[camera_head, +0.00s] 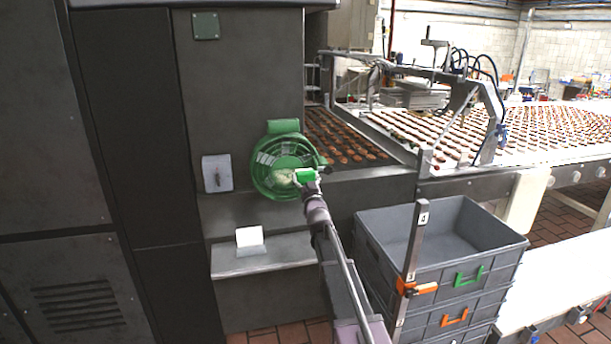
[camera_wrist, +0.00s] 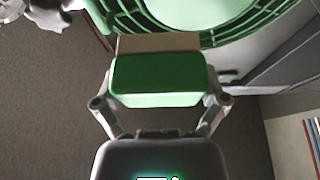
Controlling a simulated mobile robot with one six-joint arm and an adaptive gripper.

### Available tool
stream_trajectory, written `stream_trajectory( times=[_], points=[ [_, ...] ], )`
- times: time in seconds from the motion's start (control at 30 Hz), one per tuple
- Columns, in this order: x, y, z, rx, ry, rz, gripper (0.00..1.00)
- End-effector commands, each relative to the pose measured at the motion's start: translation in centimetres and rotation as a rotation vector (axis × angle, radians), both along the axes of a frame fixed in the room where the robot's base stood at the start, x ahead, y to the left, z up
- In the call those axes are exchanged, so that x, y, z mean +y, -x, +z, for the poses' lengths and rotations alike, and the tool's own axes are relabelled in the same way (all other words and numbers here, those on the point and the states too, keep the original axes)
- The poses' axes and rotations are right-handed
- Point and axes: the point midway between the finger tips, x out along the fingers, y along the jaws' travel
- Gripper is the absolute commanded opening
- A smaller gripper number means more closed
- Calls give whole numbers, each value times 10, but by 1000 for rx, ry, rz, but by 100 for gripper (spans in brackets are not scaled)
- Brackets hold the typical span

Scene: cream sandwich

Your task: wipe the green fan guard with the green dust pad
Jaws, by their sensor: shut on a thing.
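The green fan guard (camera_head: 263,186) is a round grille mounted on the front of the dark machine, left of centre in the head view. Its lower rim and ribs fill the top of the wrist view (camera_wrist: 262,20). My gripper (camera_head: 306,182) is in front of the guard's right half. It is shut on the green dust pad (camera_wrist: 157,82), a green block with a tan layer (camera_wrist: 158,43) on its far side. The tan layer faces the guard and overlaps its rim in the wrist view. I cannot tell whether it touches the guard.
A grey shelf (camera_head: 285,258) below the guard holds a white block (camera_head: 250,240). A switch box (camera_head: 217,173) is on the machine left of the guard. Stacked grey crates (camera_head: 470,225) stand at right, near my arm. A conveyor of biscuits (camera_head: 430,130) runs behind.

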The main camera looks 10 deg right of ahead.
Motion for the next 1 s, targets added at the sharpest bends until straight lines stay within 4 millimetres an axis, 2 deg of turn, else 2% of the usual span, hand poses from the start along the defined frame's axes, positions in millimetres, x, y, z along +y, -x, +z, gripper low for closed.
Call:
stream_trajectory(
  times=[0.37,0.8,1.0],
  points=[
    [0,2,0,0,0,0,54],
    [0,28,0,0,1,0,54],
    [0,30,0,0,1,0,54]
  ],
)
